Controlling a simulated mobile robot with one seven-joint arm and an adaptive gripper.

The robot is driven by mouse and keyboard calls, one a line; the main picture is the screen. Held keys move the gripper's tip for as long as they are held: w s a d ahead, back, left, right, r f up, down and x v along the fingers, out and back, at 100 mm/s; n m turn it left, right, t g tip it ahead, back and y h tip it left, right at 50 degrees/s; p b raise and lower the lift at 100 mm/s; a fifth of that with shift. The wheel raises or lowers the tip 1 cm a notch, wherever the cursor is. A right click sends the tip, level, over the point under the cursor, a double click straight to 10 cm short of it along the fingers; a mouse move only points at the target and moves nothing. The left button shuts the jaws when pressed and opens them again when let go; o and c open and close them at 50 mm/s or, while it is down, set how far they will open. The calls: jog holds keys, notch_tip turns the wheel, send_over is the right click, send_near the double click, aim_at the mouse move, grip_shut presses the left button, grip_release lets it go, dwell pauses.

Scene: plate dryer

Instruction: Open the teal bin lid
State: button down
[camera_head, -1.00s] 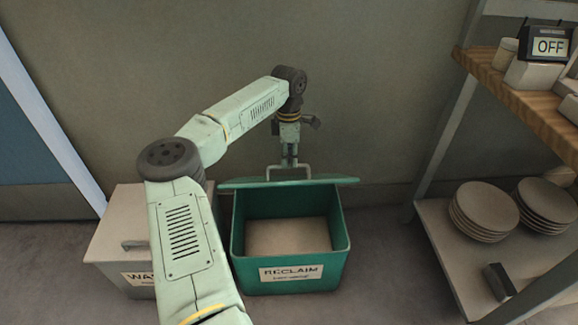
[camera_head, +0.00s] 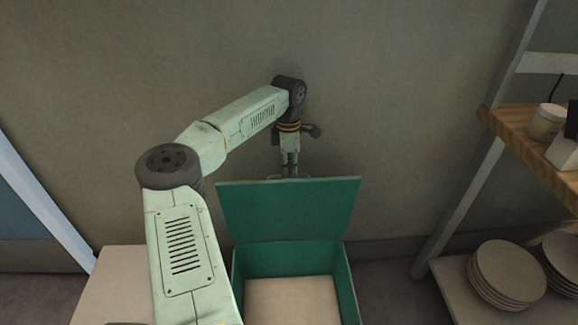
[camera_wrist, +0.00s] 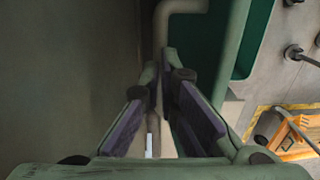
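The teal bin (camera_head: 350,290) stands below my arm, its pale inside open to the head view. Its teal lid (camera_head: 290,210) is raised nearly upright at the back edge, inner face toward the camera. My gripper (camera_head: 290,172) is behind the lid's top edge, pointing down. In the wrist view the grey lid handle (camera_wrist: 162,30) runs between the fingertips of my gripper (camera_wrist: 164,75), which are closed about it. The teal lid (camera_wrist: 209,55) shows beside the right finger. In the head view the lid hides most of the handle and the fingertips.
A pale bin (camera_head: 112,270) stands left of the teal bin, partly behind my arm. At right, a rack has a wooden shelf (camera_head: 520,140) and stacked plates (camera_head: 508,272) lower down. A wall stands close behind the lid.

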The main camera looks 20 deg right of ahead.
jog(key=c, duration=2.4)
grip_release()
jog(key=shift+s+f, duration=0.15)
jog(key=shift+f, duration=0.4)
jog(key=shift+s+f, duration=0.15)
jog(key=shift+f, duration=0.4)
jog(key=c, duration=1.8)
grip_release()
jog(key=shift+s, duration=0.1)
jog(key=shift+o, duration=0.7)
jog(key=shift+f, duration=0.3)
jog(key=shift+r, duration=0.1)
